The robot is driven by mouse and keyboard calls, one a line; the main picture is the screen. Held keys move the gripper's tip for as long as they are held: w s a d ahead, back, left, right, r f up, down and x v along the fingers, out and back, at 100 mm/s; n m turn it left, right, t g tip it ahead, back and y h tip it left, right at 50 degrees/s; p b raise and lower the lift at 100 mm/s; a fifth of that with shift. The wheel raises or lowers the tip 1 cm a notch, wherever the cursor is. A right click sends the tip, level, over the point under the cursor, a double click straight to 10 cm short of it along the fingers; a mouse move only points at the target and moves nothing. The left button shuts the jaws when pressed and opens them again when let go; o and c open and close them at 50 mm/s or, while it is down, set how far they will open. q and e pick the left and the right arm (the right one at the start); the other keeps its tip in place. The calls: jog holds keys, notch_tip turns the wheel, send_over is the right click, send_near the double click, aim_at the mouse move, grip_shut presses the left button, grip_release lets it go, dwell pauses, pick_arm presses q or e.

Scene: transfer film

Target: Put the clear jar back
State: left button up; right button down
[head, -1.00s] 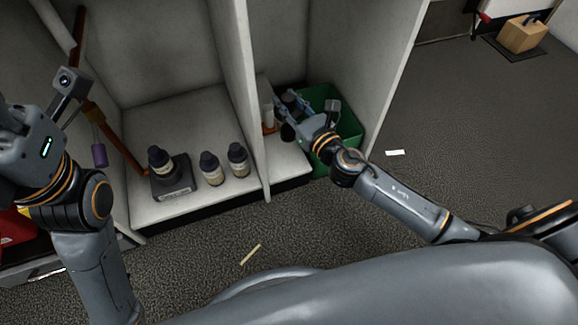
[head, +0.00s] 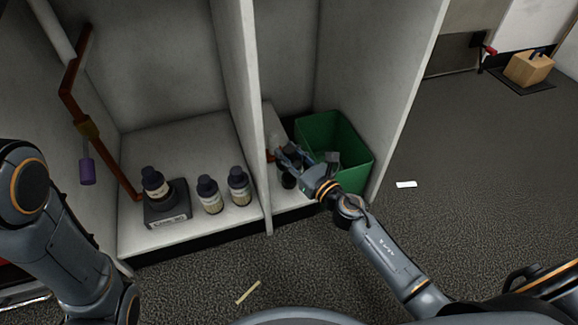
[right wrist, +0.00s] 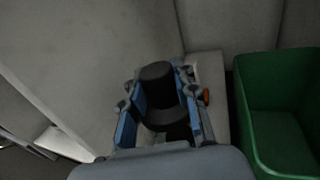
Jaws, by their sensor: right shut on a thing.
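My right gripper (head: 284,160) reaches into the narrow right-hand bay of the shelf unit. In the right wrist view its blue-padded fingers (right wrist: 160,108) are shut on a black-capped thing (right wrist: 155,82). The body of this thing is mostly hidden, so I cannot tell if it is clear. My left gripper is out of view.
A green bin (head: 355,155) stands close to the right of my right gripper. A white divider (head: 247,110) is close on its left. A cardboard box (head: 528,68) sits far right. Open floor lies right.

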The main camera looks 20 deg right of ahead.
notch_tip(320, 180, down, 3)
jog(key=shift+r+b, duration=0.1)
jog(key=shift+b, duration=0.95)
jog(key=shift+f, duration=0.35)
jog(key=shift+r, duration=0.15)
jog(key=c, duration=1.5)
grip_release()
jog(key=shift+f+b, duration=0.3)
jog(key=o, duration=0.5)
jog(key=shift+r, duration=0.1)
